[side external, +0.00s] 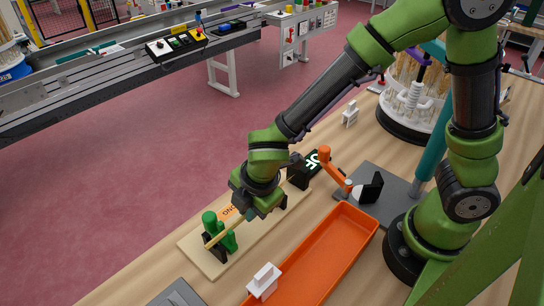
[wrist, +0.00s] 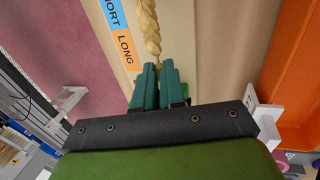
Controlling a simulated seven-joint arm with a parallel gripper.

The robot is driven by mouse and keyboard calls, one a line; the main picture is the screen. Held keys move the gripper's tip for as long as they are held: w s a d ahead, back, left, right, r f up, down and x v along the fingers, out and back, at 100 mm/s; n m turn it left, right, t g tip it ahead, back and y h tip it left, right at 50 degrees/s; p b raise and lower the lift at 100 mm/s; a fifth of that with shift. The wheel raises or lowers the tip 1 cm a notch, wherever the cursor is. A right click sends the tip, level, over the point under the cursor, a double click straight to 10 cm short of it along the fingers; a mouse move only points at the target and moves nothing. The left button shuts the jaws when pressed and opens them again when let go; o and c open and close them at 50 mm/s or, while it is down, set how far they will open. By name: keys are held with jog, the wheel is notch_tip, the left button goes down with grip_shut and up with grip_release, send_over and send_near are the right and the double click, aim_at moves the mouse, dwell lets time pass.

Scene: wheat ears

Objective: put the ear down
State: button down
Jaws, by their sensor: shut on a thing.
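The wheat ear (wrist: 149,28) is golden and plaited-looking in the wrist view. It runs up from between the teal fingertips of my gripper (wrist: 158,72) to the top edge. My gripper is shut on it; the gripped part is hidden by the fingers. In the side view my gripper (side external: 250,213) is low over a pale wooden board (side external: 212,267). A thin straw-coloured length shows there beside a green and black fixture (side external: 229,241) on the board. Whether the ear touches the board I cannot tell. An orange LONG label (wrist: 124,47) lies left of the ear, beside a blue SHORT label (wrist: 113,14).
An orange tray (side external: 325,250) lies right of the board, with a white block (side external: 264,281) at its near end. A black lit display (side external: 306,167) and an orange device (side external: 330,165) stand behind. A round stand of wheat (side external: 405,125) is farther back.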

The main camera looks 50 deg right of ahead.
notch_tip(320, 180, up, 9)
jog(key=g, duration=0.3)
send_near(306, 282)
jog(key=shift+f, duration=3.25)
jog(key=c, duration=1.2)
grip_release()
